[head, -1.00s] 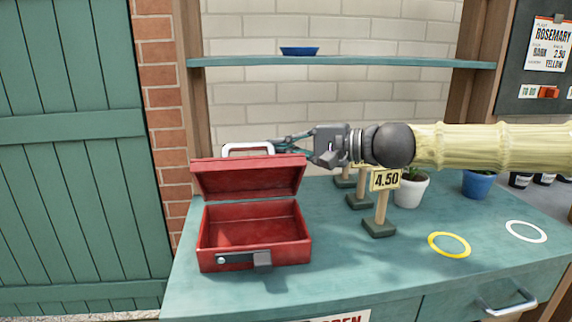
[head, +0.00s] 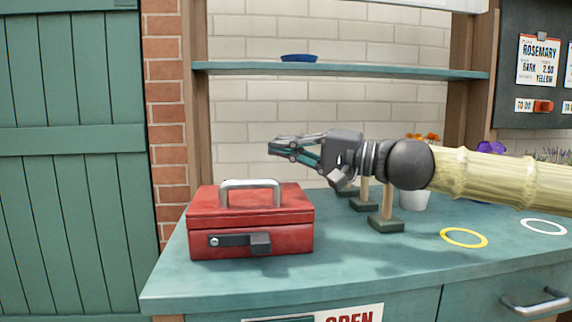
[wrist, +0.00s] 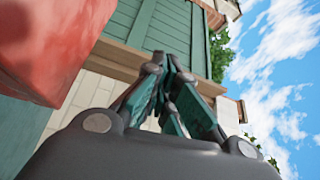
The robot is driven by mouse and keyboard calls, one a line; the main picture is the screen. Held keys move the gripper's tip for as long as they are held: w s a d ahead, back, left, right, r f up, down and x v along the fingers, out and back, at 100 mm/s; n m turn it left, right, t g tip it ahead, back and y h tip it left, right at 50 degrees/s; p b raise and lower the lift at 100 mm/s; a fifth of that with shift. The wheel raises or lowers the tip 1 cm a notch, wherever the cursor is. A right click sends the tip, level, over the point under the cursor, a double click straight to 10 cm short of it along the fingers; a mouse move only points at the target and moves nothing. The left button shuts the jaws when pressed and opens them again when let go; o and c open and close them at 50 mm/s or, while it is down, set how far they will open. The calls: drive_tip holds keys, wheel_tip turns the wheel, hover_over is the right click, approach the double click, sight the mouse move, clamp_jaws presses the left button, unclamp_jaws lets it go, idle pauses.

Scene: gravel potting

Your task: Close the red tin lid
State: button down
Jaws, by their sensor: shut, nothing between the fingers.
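The red tin (head: 250,243) stands on the left part of the teal counter. Its lid (head: 200,206) is down flat on the body, with the silver handle (head: 251,184) upright on top and the latch (head: 260,243) at the front. Whether the latch is fastened cannot be told. My gripper (head: 270,149) is shut and empty, above and behind the tin's right side, pointing left and apart from it. In the wrist view my shut fingers (wrist: 172,62) show in the middle, with a blurred red surface at upper left.
Price-sign stands (head: 386,222) are on the counter right of the tin, partly behind my arm. A white pot (head: 414,199) is farther right. A yellow ring (head: 464,245) and a white ring (head: 543,235) lie at right. A blue dish (head: 299,58) sits on the shelf above.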

sight(289, 199)
drive_tip(key=shift+s+d+f+n+y+b, duration=0.2)
drive_tip(key=shift+s+f+n+b, duration=0.35)
drive_tip(key=shift+b, duration=0.8)
drive_tip(key=shift+s+d+f+n+y+b, duration=0.1)
drive_tip(key=shift+s+f+n+y+b, duration=0.35)
drive_tip(key=shift+b, duration=0.9)
drive_tip(key=shift+s+d+f+b, duration=0.1)
drive_tip(key=shift+s+f+b, duration=1)
drive_tip(key=shift+b, duration=0.65)
drive_tip(key=shift+s, duration=0.15)
